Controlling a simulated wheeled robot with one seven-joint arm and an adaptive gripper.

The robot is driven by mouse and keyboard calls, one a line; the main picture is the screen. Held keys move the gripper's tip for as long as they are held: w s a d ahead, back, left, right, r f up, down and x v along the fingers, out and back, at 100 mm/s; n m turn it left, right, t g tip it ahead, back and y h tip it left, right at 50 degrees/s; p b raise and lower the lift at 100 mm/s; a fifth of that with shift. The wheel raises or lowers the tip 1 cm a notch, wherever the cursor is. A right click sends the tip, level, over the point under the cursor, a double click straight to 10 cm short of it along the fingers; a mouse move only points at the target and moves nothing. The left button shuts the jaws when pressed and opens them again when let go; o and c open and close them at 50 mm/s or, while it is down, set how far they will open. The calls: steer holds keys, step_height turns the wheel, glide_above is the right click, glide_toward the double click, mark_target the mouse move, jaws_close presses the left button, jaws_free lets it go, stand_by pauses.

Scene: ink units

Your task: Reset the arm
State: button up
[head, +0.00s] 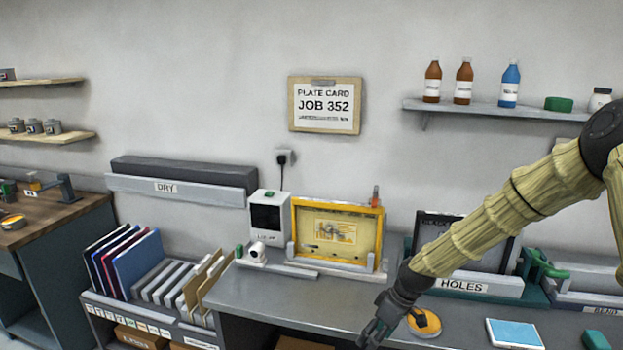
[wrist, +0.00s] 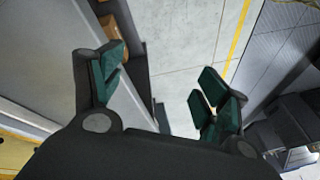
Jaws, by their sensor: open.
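My gripper (head: 376,330) is low in the head view, at the end of my sleeved arm, which comes in from the right. It points down and left at the front edge of the grey bench (head: 300,300). In the wrist view my gripper (wrist: 160,85) shows its green-padded fingers spread wide apart. Nothing is between them; the floor (wrist: 185,50) and the bench side show beyond. In the head view the fingers are dark and small.
A yellow frame (head: 338,207) stands on the bench behind my gripper. An orange-topped round item (head: 424,322) sits just right of it, with a blue pad (head: 514,333) farther right. A rack of folders (head: 125,262) stands left. The bench front left of my gripper is clear.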

steer(key=s+f+m+h+b, duration=0.1)
steer(key=s+f+m+b, duration=0.35)
steer(key=s+f, duration=1.7)
steer(key=s+d+f+m+h, duration=0.1)
steer(key=s+d+f, duration=0.1)
steer(key=s, duration=0.5)
steer(key=s+d+f+m+h+b, duration=0.1)
steer(key=s+f+m, duration=0.1)
steer(key=s, duration=0.5)
steer(key=s+d+f+m+h+b, duration=0.1)
steer(key=s+d+f+m, duration=0.1)
steer(key=s+f, duration=0.2)
steer(key=s, duration=0.3)
steer(key=shift+s+d+f, duration=0.25)
steer(key=shift+d, duration=0.05)
